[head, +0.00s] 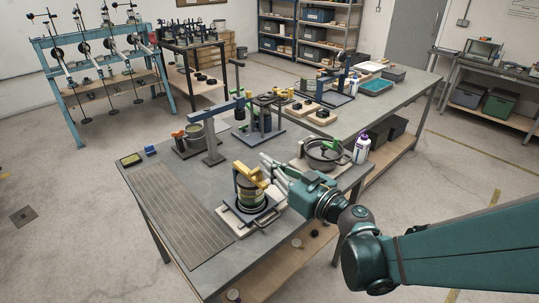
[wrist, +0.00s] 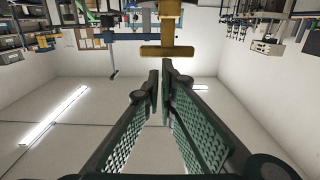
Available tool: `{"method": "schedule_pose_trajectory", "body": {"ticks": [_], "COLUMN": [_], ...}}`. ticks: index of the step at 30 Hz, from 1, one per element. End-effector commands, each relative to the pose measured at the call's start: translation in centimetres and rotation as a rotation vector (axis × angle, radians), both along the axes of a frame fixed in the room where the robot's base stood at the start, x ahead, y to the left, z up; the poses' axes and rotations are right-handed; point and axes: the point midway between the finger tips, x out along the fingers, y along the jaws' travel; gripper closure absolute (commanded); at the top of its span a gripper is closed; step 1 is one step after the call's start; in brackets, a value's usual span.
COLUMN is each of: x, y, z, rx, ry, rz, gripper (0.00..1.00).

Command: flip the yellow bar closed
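The yellow bar (head: 250,172) sits at the top of a dark round stand with a stacked, ringed body, on a pale board with a dark handle. In the wrist view the yellow bar (wrist: 170,52) shows as a T-shape just beyond the fingertips, with its crosspiece nearest. My gripper (head: 268,168) is right beside it, coming from the right at about its height. In the wrist view my gripper (wrist: 161,76) has its fingertips almost together with nothing held between them. I cannot tell whether a fingertip touches the bar.
A dark pan (head: 325,152) on a board and a white bottle (head: 361,149) stand behind my gripper. The ribbed grey mat (head: 180,208) on the left is clear.

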Motion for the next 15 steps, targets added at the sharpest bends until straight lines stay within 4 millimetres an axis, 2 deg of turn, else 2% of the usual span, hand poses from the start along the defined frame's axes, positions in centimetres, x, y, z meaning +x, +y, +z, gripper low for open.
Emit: {"method": "schedule_pose_trajectory", "body": {"ticks": [1, 15], "x": [-1.17, -0.89], "y": [-0.2, -0.14], "z": [-1.44, -0.68], "rx": [-0.024, -0.02], "ry": [-0.003, -0.003], "rz": [0.001, 0.001], "gripper": [1.0, 1.0]}}
